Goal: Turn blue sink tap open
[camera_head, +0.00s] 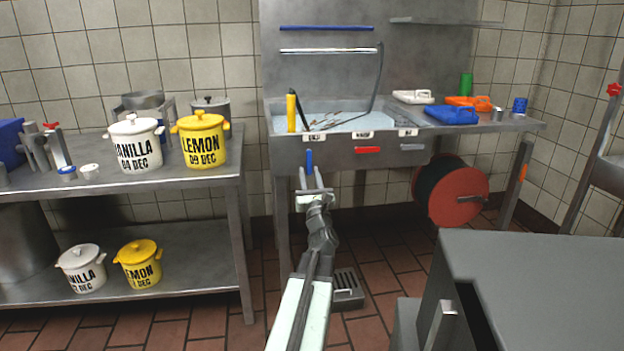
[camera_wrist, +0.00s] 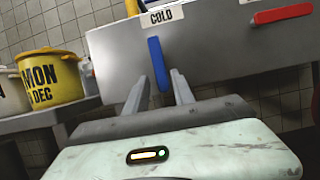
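The blue tap handle (camera_head: 309,161) hangs upright on the front face of the metal sink (camera_head: 345,155), below a label. In the wrist view the blue handle (camera_wrist: 157,63) stands vertical under a label reading COLD (camera_wrist: 162,16). My gripper (camera_head: 313,180) points at the sink front. In the wrist view my gripper (camera_wrist: 160,86) is open, its two fingers apart with the lower end of the blue handle showing between them. I cannot tell whether either finger touches the handle.
A red handle (camera_head: 368,149) lies horizontal to the right on the sink front. A yellow lemon pot (camera_head: 203,142) and a white vanilla pot (camera_head: 136,146) stand on the left table. A red hose reel (camera_head: 458,196) is below right. A grey counter (camera_head: 540,275) fills the lower right.

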